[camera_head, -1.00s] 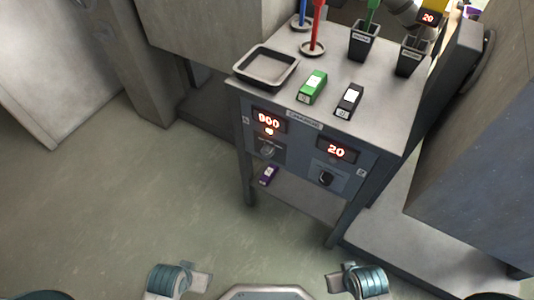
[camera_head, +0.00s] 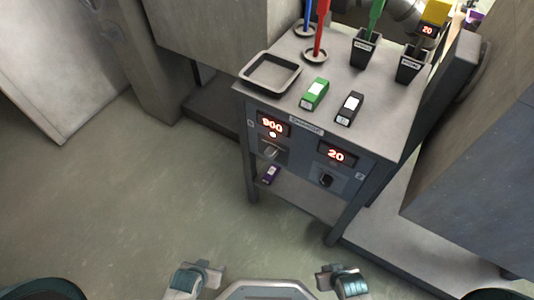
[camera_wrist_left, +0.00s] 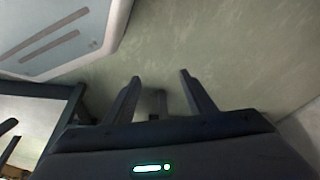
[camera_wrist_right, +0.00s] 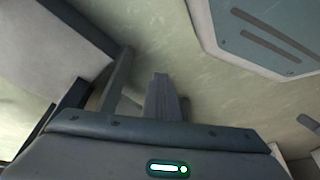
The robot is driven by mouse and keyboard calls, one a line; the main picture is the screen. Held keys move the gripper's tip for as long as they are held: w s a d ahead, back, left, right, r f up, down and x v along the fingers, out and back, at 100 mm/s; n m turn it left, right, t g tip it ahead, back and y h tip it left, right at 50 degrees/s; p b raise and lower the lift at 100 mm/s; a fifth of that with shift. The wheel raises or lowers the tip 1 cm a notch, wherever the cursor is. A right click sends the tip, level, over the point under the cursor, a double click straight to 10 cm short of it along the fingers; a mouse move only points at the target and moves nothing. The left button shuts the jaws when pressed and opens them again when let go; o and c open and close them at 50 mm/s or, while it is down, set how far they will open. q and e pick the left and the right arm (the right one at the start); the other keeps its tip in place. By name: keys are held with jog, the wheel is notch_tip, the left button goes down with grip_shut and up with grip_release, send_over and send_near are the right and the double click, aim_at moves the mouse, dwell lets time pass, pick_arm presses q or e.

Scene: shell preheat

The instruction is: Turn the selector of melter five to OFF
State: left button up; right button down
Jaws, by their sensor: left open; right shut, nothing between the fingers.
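A grey bench carries two control panels in the head view. The left panel (camera_head: 262,140) has a red display reading 900, a lit lamp and a selector (camera_head: 270,152) with a pale handle. The right panel (camera_head: 350,170) has a red display reading 20 and a dark selector knob (camera_head: 326,180). The panel number labels are too small to read, so I cannot tell which is melter five. My left gripper (camera_wrist_left: 161,80) is open and empty over the floor. My right gripper (camera_wrist_right: 163,78) is shut and empty. Both are apart from the bench.
A tray (camera_head: 248,80), a green box (camera_head: 314,94), a black box (camera_head: 349,108) and dark bins (camera_head: 365,52) stand on the bench top. Open floor (camera_head: 130,210) lies in front and left.

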pick_arm(q)
jog(key=shift+t, duration=0.6)
jog(key=shift+s+d+f+p, duration=0.15)
jog(key=shift+s+f+p, duration=0.05)
jog(key=shift+f+p, duration=0.4)
jog(key=shift+s+d+f+p, duration=0.1)
jog(key=shift+s+f+p, duration=0.2)
jog(key=shift+f, duration=0.45)
jog(key=shift+s+d+f+p, duration=0.1)
jog(key=shift+d+f+p, duration=0.05)
jog(key=shift+f+p, duration=0.45)
pick_arm(e)
jog(key=shift+t, duration=0.6)
jog(key=shift+s+a+f, duration=0.15)
jog(key=shift+s+f, duration=0.05)
jog(key=shift+f, duration=0.45)
jog(key=shift+s+a+f, duration=0.15)
jog(key=shift+f, duration=0.55)
jog(key=shift+s+a+f, duration=0.15)
jog(key=shift+s+f, duration=0.05)
jog(key=shift+f, duration=0.45)
